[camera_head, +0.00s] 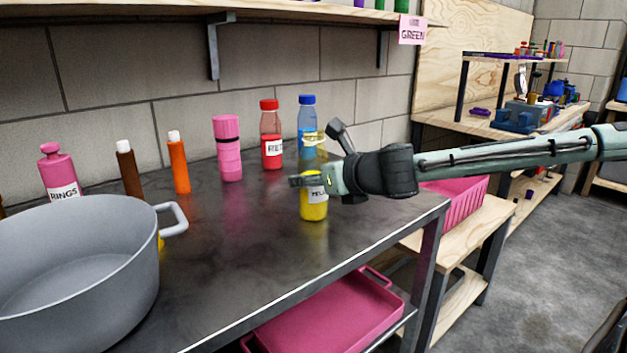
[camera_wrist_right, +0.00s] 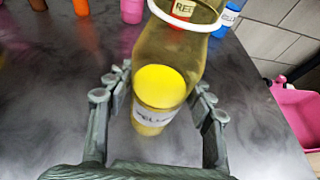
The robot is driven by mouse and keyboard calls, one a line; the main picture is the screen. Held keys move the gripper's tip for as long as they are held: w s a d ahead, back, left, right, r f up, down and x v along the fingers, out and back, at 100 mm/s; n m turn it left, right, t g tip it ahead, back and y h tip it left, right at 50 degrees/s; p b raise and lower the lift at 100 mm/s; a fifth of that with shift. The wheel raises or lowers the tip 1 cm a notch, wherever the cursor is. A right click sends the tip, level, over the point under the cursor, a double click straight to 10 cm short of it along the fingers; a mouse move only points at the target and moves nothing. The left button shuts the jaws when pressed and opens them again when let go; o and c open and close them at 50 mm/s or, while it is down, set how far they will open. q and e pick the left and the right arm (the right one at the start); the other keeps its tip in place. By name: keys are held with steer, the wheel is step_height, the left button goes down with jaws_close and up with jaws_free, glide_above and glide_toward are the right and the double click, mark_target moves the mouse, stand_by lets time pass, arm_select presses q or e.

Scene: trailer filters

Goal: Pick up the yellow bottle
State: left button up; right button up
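The yellow bottle (camera_head: 314,208) stands upright on the dark table, near its right end. It is clear, with yellow liquid and a white label. My right gripper (camera_head: 322,162) comes in from the right at the bottle's upper part and hides some of it. In the right wrist view the bottle (camera_wrist_right: 160,90) stands between the two spread fingers of my right gripper (camera_wrist_right: 161,80), with gaps visible on both sides. My left gripper is not in view.
Behind the bottle stand a red bottle (camera_head: 271,140), a blue-capped bottle (camera_head: 307,115) and a pink container (camera_head: 228,150). A large grey pot (camera_head: 140,270) fills the table's left front. A shelf (camera_head: 150,12) overhangs the back. The table's front middle is clear.

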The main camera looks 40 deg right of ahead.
mark_target(318, 156)
steer(key=c, duration=0.9)
steer(key=shift+o, duration=0.2)
steer(key=shift+r, duration=0.1)
steer(key=shift+r, duration=0.4)
steer(key=shift+r+p, duration=0.25)
steer(key=shift+p, duration=0.05)
step_height(318, 156, up, 2)
steer(key=shift+r+p, duration=0.25)
steer(key=shift+p, duration=0.15)
steer(key=shift+s+a+r, duration=0.1)
steer(key=shift+a+r, duration=0.1)
steer(key=shift+a, duration=0.1)
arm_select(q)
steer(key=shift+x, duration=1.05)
arm_select(e)
steer(key=s+a+r, duration=0.3)
steer(key=a+r, duration=0.3)
steer(key=a, duration=0.4)
steer(key=shift+s+a+r, duration=0.2)
steer(key=shift+a+r, duration=0.05)
steer(key=shift+r, duration=0.05)
